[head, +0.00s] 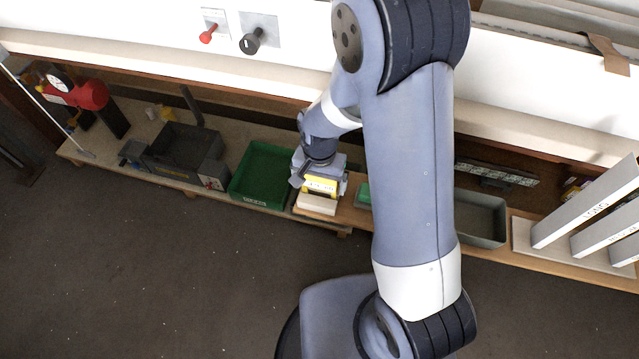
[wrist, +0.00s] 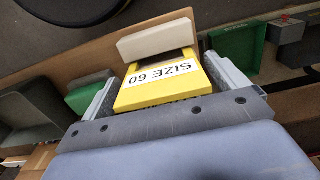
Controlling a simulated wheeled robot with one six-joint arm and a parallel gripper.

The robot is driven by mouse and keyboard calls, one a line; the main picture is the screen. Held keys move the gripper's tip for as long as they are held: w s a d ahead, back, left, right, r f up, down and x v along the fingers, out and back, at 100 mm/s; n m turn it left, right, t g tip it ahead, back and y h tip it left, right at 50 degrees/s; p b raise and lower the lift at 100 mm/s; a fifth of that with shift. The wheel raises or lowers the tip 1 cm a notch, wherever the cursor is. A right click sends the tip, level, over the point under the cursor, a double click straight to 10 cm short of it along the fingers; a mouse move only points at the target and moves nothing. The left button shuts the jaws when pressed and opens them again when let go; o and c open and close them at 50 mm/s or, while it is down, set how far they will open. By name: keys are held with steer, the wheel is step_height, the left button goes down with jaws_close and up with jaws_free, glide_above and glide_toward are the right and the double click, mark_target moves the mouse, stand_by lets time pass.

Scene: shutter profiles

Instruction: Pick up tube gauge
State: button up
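In the head view the yellow block (head: 320,186) shows below my gripper (head: 318,176), on the low bench. A pale beige block (wrist: 158,40) sits at its far end in the wrist view; I cannot tell whether it is part of the gauge. The two grey fingers stand close along the yellow block's sides. Whether they press on it is not clear. Its underside is hidden.
A green tray (head: 262,174) stands just left of the gauge on the bench (head: 330,222). A dark grey bin (head: 185,150) and a red device (head: 92,95) are farther left. A grey tray (head: 480,218) and white profiles (head: 585,210) are on the right. My arm hides the bench's middle.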

steer(key=c, duration=0.7)
steer(key=shift+r, duration=0.1)
steer(key=shift+c, duration=0.2)
